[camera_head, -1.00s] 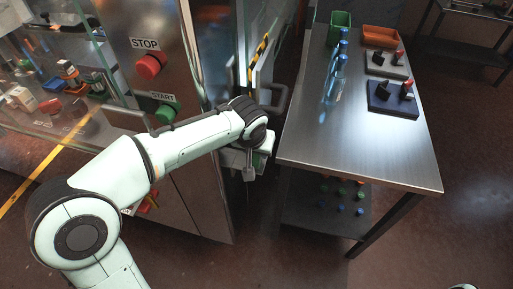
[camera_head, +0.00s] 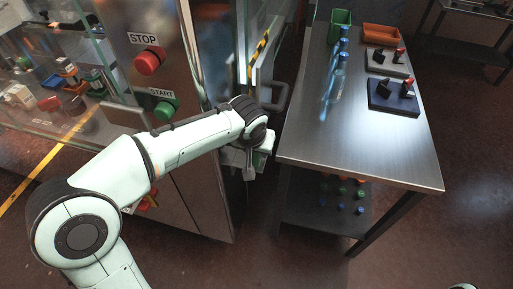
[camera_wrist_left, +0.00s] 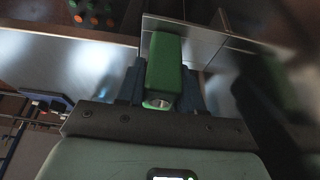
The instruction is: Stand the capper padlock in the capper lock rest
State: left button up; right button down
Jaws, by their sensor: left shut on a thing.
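A green block with a round silver spot on its near end, which I take to be the capper padlock (camera_wrist_left: 164,68), is between the two dark fingers of my left gripper (camera_wrist_left: 162,88) in the left wrist view. The gripper is shut on it. In the head view my left gripper (camera_head: 249,168) is low beside the machine's side, left of the steel table; the padlock cannot be made out clearly there. A bright metal plate lies behind the padlock in the wrist view. I cannot identify the capper lock rest in either view. My right gripper is not in view.
The machine panel has a red STOP button (camera_head: 149,62) and a green START button (camera_head: 163,107). A steel table (camera_head: 350,155) stands to the right, holding bottles (camera_head: 338,75), a green bin (camera_head: 340,27), an orange tray (camera_head: 381,36) and a dark blue stand (camera_head: 380,103). Its front half is clear.

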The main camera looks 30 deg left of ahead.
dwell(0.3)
pick_arm(q)
jog(key=o, duration=1.2)
jog(key=shift+f, duration=0.1)
jog(key=p+v, duration=0.1)
jog(key=v, duration=1.2)
jog(key=shift+s+r+p, duration=0.15)
jog(key=shift+r+p, duration=0.05)
jog(key=shift+p, duration=0.1)
jog(key=shift+d+f, duration=0.1)
